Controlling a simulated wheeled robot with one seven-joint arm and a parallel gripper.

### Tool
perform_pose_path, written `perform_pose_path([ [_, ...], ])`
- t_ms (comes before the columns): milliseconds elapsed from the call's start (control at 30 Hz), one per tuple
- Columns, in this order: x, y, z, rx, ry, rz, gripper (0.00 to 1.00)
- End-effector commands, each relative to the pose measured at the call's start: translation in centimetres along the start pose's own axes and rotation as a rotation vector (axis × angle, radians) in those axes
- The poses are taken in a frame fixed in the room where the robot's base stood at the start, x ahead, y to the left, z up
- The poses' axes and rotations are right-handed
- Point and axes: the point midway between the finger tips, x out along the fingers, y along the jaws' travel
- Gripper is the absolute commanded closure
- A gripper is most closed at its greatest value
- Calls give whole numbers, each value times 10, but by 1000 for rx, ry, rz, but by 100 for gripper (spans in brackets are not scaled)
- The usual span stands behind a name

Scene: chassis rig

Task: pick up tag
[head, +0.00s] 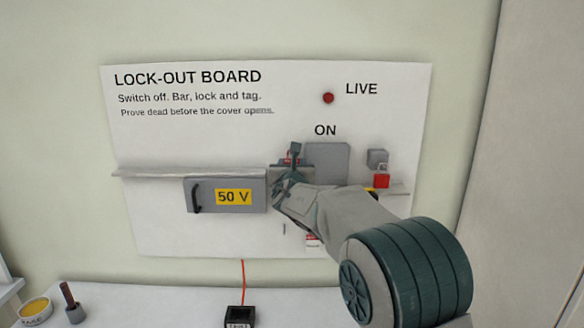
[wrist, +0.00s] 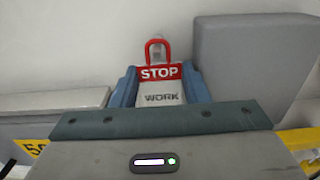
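The tag (wrist: 160,88) shows in the wrist view, with a red band reading STOP, WORK on white below, and a red loop (wrist: 157,47) at its top. My gripper (wrist: 160,80) has its blue fingers on both sides of the tag, against its side edges with no clear gap. In the head view my gripper (head: 290,162) is at the board, left of the grey box under ON. Only a little red of the tag shows there; my gripper hides the rest. I cannot tell whether the loop is still on the pale peg behind it.
The lock-out board (head: 190,140) carries a ledge (head: 150,173), a 50 V cover (head: 225,195), a grey switch box (head: 328,162) and a red block (head: 381,181). A black meter (head: 239,317), dark-handled tool (head: 72,305) and yellow pot (head: 34,309) stand on the bench below.

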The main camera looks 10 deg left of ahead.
Motion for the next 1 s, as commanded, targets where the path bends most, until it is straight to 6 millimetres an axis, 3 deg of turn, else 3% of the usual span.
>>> perform_pose_path([
  [633,0,0,5,1,-2,0,80],
  [1000,-50,0,4,2,-1,1,80],
])
